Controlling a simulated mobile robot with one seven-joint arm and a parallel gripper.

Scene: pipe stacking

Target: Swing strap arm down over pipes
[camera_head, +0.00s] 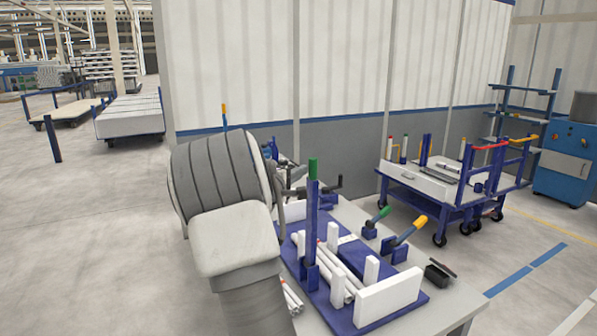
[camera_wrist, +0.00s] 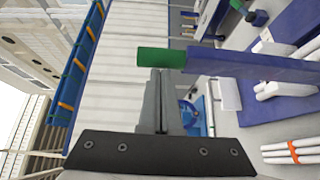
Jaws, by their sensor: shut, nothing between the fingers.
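The strap arm (camera_head: 313,215) is a blue bar with a green end and stands upright on the blue fixture plate (camera_head: 415,300). In the wrist view the same strap arm (camera_wrist: 250,66) runs across the picture, with its green end (camera_wrist: 160,57) just past my fingertips. My gripper (camera_wrist: 160,74) is shut with nothing between its fingers. Its tips are at or very close to the green end; I cannot tell whether they touch. White pipes (camera_head: 334,272) lie on the fixture beside the strap arm's base. Pipes with an orange band (camera_wrist: 290,153) show at the wrist view's lower right.
White blocks (camera_head: 388,299) stand around the fixture. Toggle clamps with a yellow handle (camera_head: 411,229) and a green handle (camera_head: 379,215) sit at its right. A small black tray (camera_head: 438,275) is near the table's right edge. A blue cart (camera_head: 440,185) stands behind.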

